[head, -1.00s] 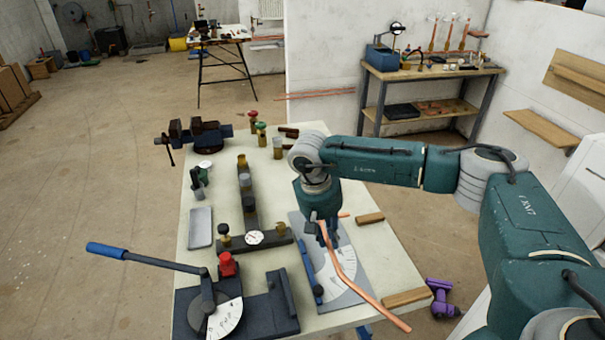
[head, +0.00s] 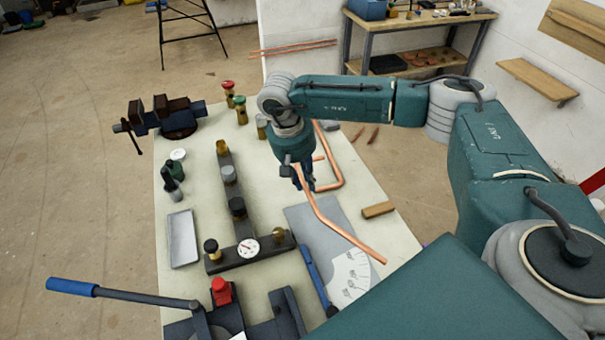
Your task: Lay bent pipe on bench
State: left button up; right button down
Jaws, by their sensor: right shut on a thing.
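The bent copper pipe (head: 341,228) is in my right gripper (head: 305,184). The jaws are shut on it near its far end. Its long leg slants toward the near right, over the grey angle plate (head: 312,222) with its white scale. The pipe appears to be above the plate, but I cannot tell the gap. The pale bench (head: 366,186) lies below the gripper. Another bent copper pipe (head: 336,165) shows just behind the gripper, partly hidden by my wrist. My left gripper is not in view.
A wood block (head: 378,210) lies right of the plate. Left stand a black fixture with a dial gauge (head: 248,248), a grey tray (head: 182,239), a vise (head: 165,118) and a blue-handled bender (head: 125,294). Part of the bench right of the far pipe is clear.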

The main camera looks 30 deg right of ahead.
jog(key=shift+f, duration=0.4)
jog(key=shift+f+b, duration=0.3)
jog(key=shift+f, duration=0.05)
jog(key=f+b, duration=0.1)
jog(key=f, duration=0.2)
jog(key=shift+w+b, duration=0.2)
jog(key=shift+b, duration=0.15)
jog(key=shift+f, duration=0.25)
jog(key=shift+f+b, duration=0.35)
jog(key=shift+b, duration=0.2)
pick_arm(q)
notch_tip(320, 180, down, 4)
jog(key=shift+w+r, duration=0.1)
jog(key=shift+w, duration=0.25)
